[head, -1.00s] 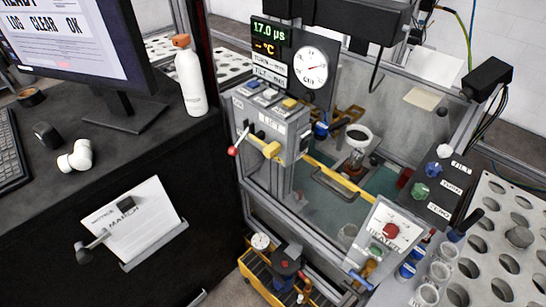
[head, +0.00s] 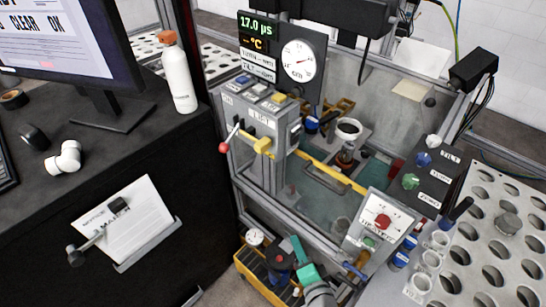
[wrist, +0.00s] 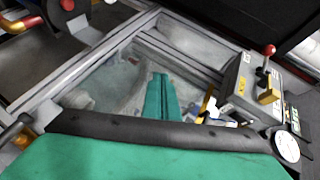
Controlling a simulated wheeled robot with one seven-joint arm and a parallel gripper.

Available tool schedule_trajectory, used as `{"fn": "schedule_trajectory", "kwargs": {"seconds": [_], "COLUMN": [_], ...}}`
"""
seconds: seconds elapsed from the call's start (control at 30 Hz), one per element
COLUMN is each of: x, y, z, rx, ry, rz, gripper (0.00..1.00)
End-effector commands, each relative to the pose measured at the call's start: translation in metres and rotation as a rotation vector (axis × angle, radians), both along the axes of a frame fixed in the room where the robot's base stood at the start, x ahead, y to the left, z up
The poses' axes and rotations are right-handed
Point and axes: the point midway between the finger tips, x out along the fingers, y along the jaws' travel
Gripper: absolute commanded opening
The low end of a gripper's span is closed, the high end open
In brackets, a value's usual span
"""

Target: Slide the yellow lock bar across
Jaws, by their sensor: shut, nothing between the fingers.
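A long yellow bar (head: 335,178) runs along the front top edge of the clear-walled enclosure. A stubby yellow handle (head: 264,145) sticks out from the front of the grey control box (head: 240,122) at the enclosure's left. I cannot tell for sure which is the lock bar. The yellow handle also shows at the right in the wrist view (wrist: 268,97). My teal gripper (head: 297,243) is low in the head view, below and in front of the enclosure, apart from both yellow parts. Its fingers (wrist: 162,78) are together and empty in the wrist view.
A lever with a red ball (head: 223,147) juts from the grey box. The heater panel (head: 380,223) stands right of the bar. A yellow cart (head: 262,280) is beside my gripper, below the enclosure. A black desk with a white bottle (head: 180,75) is at left.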

Motion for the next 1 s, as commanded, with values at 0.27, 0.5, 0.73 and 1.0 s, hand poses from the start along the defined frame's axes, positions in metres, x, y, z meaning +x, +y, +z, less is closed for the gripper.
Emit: {"fn": "schedule_trajectory", "kwargs": {"seconds": [0.27, 0.5, 0.73, 1.0], "x": [0.048, 0.057, 0.043, 0.039], "y": [-0.015, -0.025, -0.034, -0.033], "z": [0.084, 0.169, 0.228, 0.244], "rx": [0.247, 0.379, 0.417, 0.419], "ry": [-0.066, -0.117, -0.139, -0.14], "rz": [0.142, 0.328, 0.484, 0.539], "gripper": [0.0, 0.0, 0.0, 0.0]}}
